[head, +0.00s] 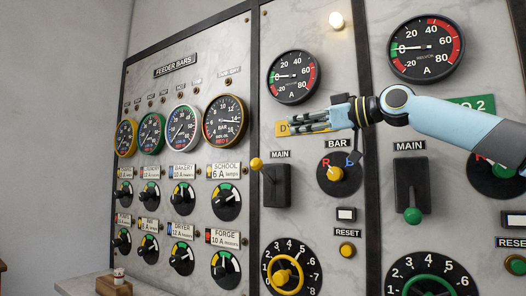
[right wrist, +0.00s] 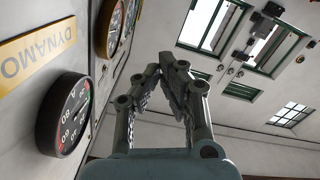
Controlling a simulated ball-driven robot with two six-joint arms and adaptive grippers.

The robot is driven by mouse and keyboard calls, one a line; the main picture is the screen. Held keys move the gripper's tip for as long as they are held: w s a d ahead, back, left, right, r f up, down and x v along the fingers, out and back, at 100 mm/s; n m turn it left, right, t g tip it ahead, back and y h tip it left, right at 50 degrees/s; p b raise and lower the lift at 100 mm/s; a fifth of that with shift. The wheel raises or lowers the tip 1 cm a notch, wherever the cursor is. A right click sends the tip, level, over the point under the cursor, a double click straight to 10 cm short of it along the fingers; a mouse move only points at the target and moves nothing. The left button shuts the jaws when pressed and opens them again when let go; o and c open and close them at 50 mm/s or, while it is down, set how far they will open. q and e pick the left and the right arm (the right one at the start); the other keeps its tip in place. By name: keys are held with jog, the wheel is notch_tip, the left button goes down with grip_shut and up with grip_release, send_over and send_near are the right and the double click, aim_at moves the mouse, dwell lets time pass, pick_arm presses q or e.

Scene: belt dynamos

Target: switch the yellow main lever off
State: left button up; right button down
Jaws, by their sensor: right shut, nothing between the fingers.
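The yellow main lever (head: 256,164) has a round yellow knob. It sticks out toward the upper left from its black housing (head: 277,188), under the left MAIN label. The knob is near the housing's top edge. My right gripper (head: 293,122) reaches in from the right, above the lever and in front of the yellow dynamo plate (head: 283,129), hiding most of it. It is shut and empty, its fingers pointing left, clear of the knob. In the right wrist view the fingertips (right wrist: 161,70) meet with nothing between them. The left gripper is not in view.
A second main lever with a green knob (head: 412,215) points down at the right. A bar selector (head: 338,173) and yellow handwheel (head: 283,276) sit near the yellow lever. An ammeter (head: 292,77) is above my gripper. Feeder gauges (head: 224,121) and knobs fill the left panel.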

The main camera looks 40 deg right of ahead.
jog(key=shift+w, duration=0.1)
jog(key=w+a+f+p, duration=0.3)
jog(key=w+f+p, duration=0.1)
jog(key=w+p, duration=0.5)
jog(key=shift+w+f, duration=0.25)
jog(key=shift+w, duration=0.5)
